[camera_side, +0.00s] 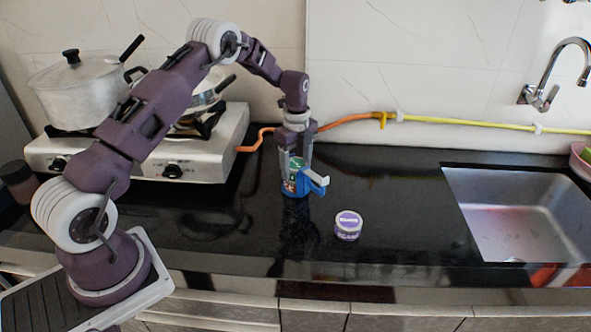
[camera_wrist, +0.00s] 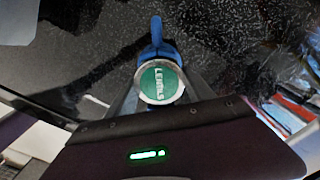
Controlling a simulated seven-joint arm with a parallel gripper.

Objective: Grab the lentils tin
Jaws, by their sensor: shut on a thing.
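The lentils tin (camera_wrist: 159,82) shows in the wrist view as a round metal-rimmed can with a green top and blurred white lettering. In the side view, the tin (camera_side: 296,184) stands upright on the dark counter, or very close to it, with green and blue on its side. My gripper (camera_side: 298,170) points straight down over it and is shut on it, one finger on each side. The fingers partly hide the tin. A blue piece with a pale top (camera_side: 314,181) sits against the tin's right side; I cannot tell whether it is joined to the tin.
A small round tub with a purple lid (camera_side: 348,223) stands to the right and nearer the front. A steel sink (camera_side: 515,213) is at the right. A white stove (camera_side: 140,158) with a large pot (camera_side: 78,92) is at the left. A hose (camera_side: 450,120) runs along the wall.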

